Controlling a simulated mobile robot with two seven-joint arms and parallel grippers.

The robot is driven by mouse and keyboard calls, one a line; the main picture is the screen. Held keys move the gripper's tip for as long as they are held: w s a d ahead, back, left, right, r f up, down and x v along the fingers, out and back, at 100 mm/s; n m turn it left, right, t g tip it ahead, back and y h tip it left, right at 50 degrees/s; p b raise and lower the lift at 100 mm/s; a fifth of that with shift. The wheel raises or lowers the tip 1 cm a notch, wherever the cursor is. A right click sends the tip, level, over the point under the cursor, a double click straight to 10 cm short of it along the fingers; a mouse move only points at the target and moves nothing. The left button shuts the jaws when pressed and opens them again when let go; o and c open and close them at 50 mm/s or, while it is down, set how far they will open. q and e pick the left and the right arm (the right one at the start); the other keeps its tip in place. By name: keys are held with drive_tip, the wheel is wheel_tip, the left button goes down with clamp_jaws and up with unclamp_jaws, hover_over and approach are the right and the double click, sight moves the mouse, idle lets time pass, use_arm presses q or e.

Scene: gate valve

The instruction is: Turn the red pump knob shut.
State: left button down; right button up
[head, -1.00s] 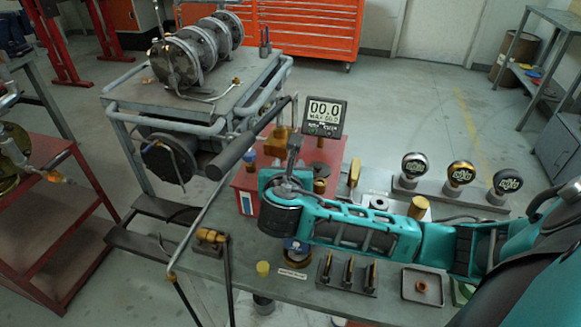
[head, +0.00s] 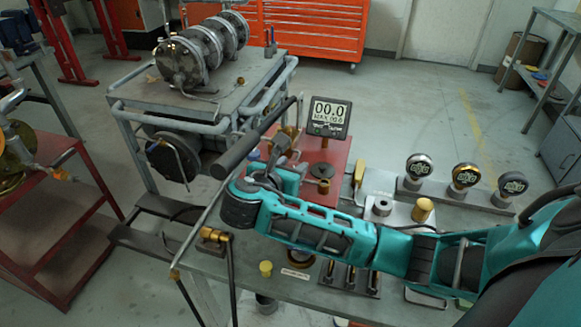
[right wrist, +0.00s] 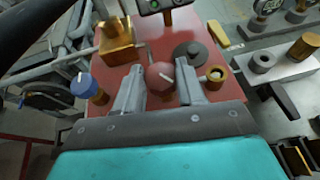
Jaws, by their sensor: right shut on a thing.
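The red pump knob (right wrist: 160,76), a round knob with a white mark on top, shows in the right wrist view above the red pump plate (right wrist: 75,119). My right gripper (right wrist: 158,68) is shut on the knob, with one grey finger on each side. In the head view my right gripper (head: 283,150) is over the red plate (head: 323,160), and my wrist and fingers hide the knob. My left gripper is in neither view.
A digital gauge (head: 328,117) reading 00.0 stands behind the plate. A blue knob (right wrist: 83,86) is left of the fingers, and a brass fitting (right wrist: 216,74) is close on the right. A long black-gripped lever (head: 236,158) passes left of my wrist. Several gauges (head: 466,175) stand at right.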

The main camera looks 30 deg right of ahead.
drive_tip(key=o, duration=1)
drive_tip(key=shift+o, duration=0.2)
drive_tip(key=v, duration=1.2)
drive_tip(key=shift+s+a, duration=0.25)
drive_tip(key=shift+a, duration=0.05)
